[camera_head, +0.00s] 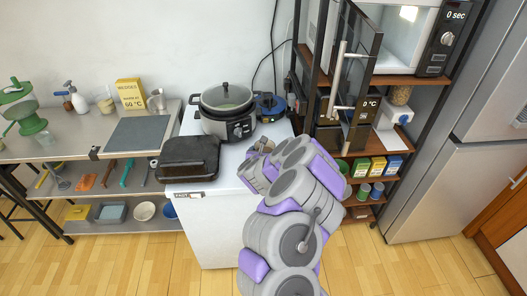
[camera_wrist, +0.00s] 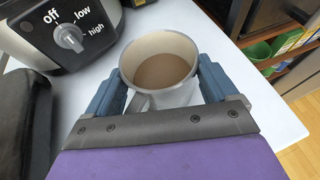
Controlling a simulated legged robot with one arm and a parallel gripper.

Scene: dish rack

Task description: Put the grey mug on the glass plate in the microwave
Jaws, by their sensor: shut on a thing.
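The grey mug (camera_wrist: 160,62) sits between the two fingers of my gripper (camera_wrist: 160,88) in the wrist view and holds a brown liquid. The gripper is shut on it, and the mug looks about upright, over or on the white counter. In the head view my arm reaches to the counter right of the black pan, and the gripper and mug are mostly hidden. The microwave (camera_head: 411,40) stands on the upper shelf at the top right, its door (camera_head: 352,70) swung open towards me. The glass plate inside cannot be made out.
A slow cooker (camera_head: 226,112) stands behind the mug, and its dial panel (camera_wrist: 62,38) is close to the mug in the wrist view. A black pan (camera_head: 188,158) lies to the left. The shelf (camera_head: 405,80) and open door are to the right.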

